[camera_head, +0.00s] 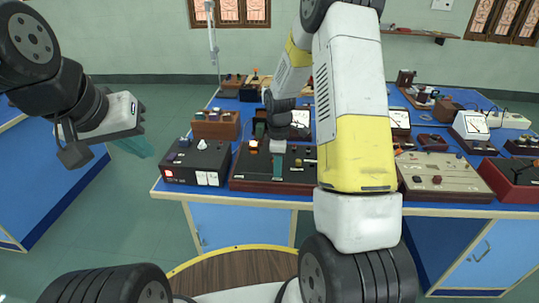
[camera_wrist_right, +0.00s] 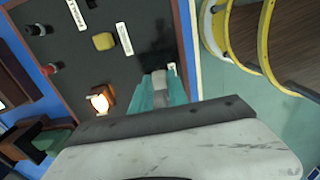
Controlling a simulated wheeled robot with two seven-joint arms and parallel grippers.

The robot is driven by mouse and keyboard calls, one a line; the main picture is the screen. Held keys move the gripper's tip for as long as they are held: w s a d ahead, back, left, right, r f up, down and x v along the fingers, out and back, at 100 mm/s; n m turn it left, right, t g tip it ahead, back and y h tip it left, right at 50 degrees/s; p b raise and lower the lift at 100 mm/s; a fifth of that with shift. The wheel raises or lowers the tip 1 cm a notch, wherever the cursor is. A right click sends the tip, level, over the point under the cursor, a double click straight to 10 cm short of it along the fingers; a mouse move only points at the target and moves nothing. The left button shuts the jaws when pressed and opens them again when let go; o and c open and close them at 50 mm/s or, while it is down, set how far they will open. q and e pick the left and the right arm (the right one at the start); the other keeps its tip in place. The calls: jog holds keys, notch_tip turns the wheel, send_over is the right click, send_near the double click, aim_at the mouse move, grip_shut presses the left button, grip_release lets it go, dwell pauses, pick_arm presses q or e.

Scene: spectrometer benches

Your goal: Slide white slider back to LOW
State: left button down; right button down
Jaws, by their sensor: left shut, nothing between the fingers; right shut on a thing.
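A dark control panel (camera_head: 245,172) in a brown frame lies on the blue bench; it fills the upper left of the right wrist view (camera_wrist_right: 75,60). My right gripper (camera_head: 278,168) reaches down onto it. In the right wrist view its teal fingers (camera_wrist_right: 154,92) are shut on a small pale piece, apparently the white slider (camera_wrist_right: 157,80), mostly hidden between them. Its track and the LOW mark cannot be made out. My left gripper (camera_head: 138,147) is shut and empty, raised left of the bench and away from the panel.
On the panel are a yellow knob (camera_wrist_right: 103,41), a glowing lamp (camera_wrist_right: 100,99), a red knob (camera_wrist_right: 49,69) and white labels. A black box (camera_head: 195,163) stands left of the panel, a beige panel (camera_head: 440,175) to the right. The bench's front edge is close to the panel.

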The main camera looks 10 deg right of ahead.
aim_at(242, 173)
dwell(0.6)
jog(key=w+a, duration=0.1)
jog(key=a, duration=0.3)
jog(key=w+a, duration=0.1)
jog(key=a, duration=0.3)
jog(key=w+a, duration=0.1)
jog(key=a, duration=0.3)
jog(key=shift+w, duration=0.2)
jog(key=c, duration=1.3)
grip_release()
notch_tip(242, 173, up, 8)
jog(key=shift+f, duration=0.1)
